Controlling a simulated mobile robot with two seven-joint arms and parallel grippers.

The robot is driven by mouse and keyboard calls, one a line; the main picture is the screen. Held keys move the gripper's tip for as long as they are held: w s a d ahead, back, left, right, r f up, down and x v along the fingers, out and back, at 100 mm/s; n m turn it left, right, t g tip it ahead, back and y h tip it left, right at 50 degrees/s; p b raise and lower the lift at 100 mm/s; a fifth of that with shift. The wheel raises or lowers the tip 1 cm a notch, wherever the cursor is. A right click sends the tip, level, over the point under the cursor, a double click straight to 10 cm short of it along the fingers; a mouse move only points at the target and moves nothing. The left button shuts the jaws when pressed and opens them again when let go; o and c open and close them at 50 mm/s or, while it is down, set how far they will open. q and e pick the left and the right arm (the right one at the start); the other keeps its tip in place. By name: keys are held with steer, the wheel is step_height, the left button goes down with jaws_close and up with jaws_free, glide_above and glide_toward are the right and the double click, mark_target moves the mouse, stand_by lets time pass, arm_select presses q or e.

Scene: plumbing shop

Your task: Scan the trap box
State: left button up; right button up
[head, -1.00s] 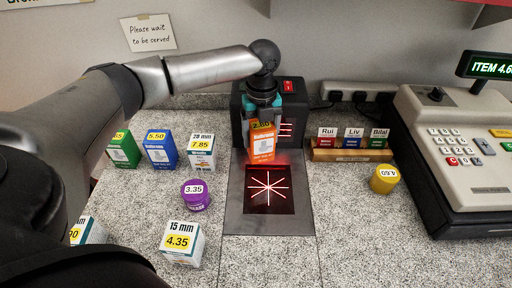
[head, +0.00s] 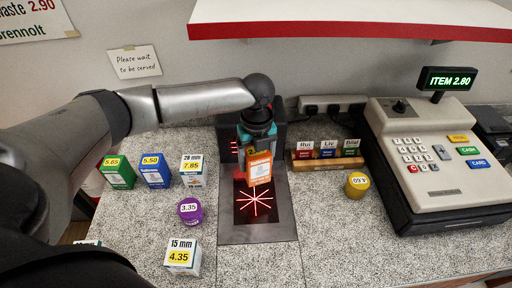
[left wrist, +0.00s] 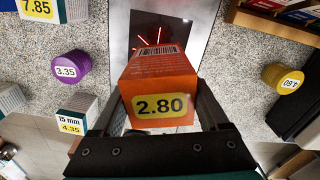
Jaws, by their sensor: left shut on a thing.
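My left gripper (head: 257,149) is shut on an orange box (head: 258,170) with a white lower label and holds it over the scanner's dark glass (head: 245,212), which shows a star of red lines. In the left wrist view the orange box (left wrist: 160,88) sits between the two fingers, with a yellow 2.80 label and a barcode on the side toward the glass. Whether the box touches the glass I cannot tell. The till display (head: 450,80) reads ITEM 2.80. My right gripper is not in view.
On the left of the counter stand a green box (head: 118,172), a blue box (head: 155,171), a 28 mm box (head: 193,171), a purple tin (head: 190,211) and a 15 mm box (head: 182,257). On the right are a yellow tin (head: 357,184), a card rack (head: 326,161) and the till (head: 430,165).

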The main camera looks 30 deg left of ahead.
arm_select(q)
steer(key=s+d+r+p, duration=0.4)
steer(key=s+r, duration=0.2)
steer(key=shift+s, duration=0.35)
